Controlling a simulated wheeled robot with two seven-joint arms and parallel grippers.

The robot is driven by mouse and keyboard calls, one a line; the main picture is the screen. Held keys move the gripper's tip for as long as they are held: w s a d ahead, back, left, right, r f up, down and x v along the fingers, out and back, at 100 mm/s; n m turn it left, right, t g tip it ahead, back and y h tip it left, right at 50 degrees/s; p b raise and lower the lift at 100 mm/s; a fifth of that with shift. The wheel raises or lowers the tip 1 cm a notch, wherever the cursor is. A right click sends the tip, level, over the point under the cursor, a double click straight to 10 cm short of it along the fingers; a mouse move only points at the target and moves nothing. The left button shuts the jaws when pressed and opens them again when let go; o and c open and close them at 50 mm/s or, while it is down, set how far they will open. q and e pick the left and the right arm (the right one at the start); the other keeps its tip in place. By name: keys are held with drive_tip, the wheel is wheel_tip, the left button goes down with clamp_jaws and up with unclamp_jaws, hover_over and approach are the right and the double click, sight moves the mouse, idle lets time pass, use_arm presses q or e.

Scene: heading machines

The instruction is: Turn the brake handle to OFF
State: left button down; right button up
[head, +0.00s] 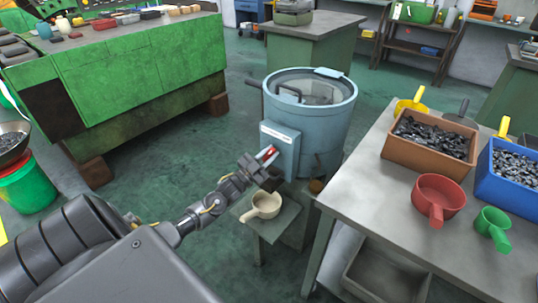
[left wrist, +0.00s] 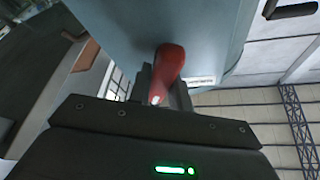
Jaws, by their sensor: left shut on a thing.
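The brake handle (head: 269,153) is a red lever on the front box (head: 284,143) of a blue-grey round drum machine (head: 335,120). My left gripper (head: 262,166) reaches the handle from the lower left in the head view and is shut on it. In the left wrist view the red handle (left wrist: 171,64) stands between the fingers of the left gripper (left wrist: 165,90), against the blue-grey box (left wrist: 160,25). A white label (left wrist: 201,80) beside it is too small to read. The right gripper is out of view.
A beige scoop (head: 264,206) lies on a small stand (head: 270,228) below the handle. A grey table (head: 375,205) at the right bears a brown bin (head: 425,160), a blue bin (head: 491,175) and scoops. A green bench (head: 130,75) stands at the left. Open floor (head: 150,205) lies between.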

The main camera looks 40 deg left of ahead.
use_arm(q)
drive_tip(key=shift+f+m+h, duration=0.1)
drive_tip(key=shift+m+h, duration=0.2)
drive_tip(key=shift+m, duration=0.5)
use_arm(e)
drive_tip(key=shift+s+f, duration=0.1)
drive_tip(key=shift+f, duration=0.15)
use_arm(q)
drive_tip(key=c, duration=1.3)
unclamp_jaws()
drive_tip(key=shift+m, duration=0.3)
drive_tip(key=shift+s, duration=0.1)
drive_tip(key=shift+v, duration=5.3)
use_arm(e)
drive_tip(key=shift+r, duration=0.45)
